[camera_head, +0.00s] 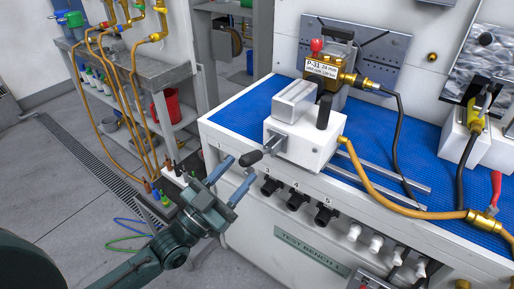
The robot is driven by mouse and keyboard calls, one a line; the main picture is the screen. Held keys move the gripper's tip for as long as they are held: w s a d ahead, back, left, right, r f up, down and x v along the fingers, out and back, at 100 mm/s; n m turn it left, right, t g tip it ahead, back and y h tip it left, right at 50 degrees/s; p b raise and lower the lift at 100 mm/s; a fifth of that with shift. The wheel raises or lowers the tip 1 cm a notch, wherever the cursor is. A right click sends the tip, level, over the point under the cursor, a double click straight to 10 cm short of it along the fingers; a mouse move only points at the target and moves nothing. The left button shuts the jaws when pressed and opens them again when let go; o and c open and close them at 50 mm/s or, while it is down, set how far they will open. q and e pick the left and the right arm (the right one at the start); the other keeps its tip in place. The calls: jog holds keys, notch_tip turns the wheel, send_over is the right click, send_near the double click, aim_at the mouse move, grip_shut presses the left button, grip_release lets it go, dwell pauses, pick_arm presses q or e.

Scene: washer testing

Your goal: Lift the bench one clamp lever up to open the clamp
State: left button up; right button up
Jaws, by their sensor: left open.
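On the bench, a white clamp block (301,138) with a grey top stands near the front edge. A grey lever arm sticks out of its left side and ends in a black grip (250,158), lying low toward the bench front. A black upright handle (324,111) rises from the block's right part. I cannot tell for certain which is the clamp lever. My left gripper (242,168) is open and empty, its two blue fingers just below and left of the black grip. Contact with the grip cannot be made out. My right gripper is not in view.
The blue bench mat (374,148) carries metal rails, hoses and a brass fitting with the P-31 label (322,68) behind the clamp. Black knobs (297,200) line the front panel below. A hose-hung side bench (130,75) stands at left; grey floor lies between.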

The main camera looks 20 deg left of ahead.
aim_at(257, 152)
pick_arm(q)
jog(key=x, duration=0.6)
jog(key=shift+w+d+r+p, duration=0.1)
jog(key=shift+w+d+p, duration=0.15)
jog(key=shift+w+p, duration=0.1)
grip_shut()
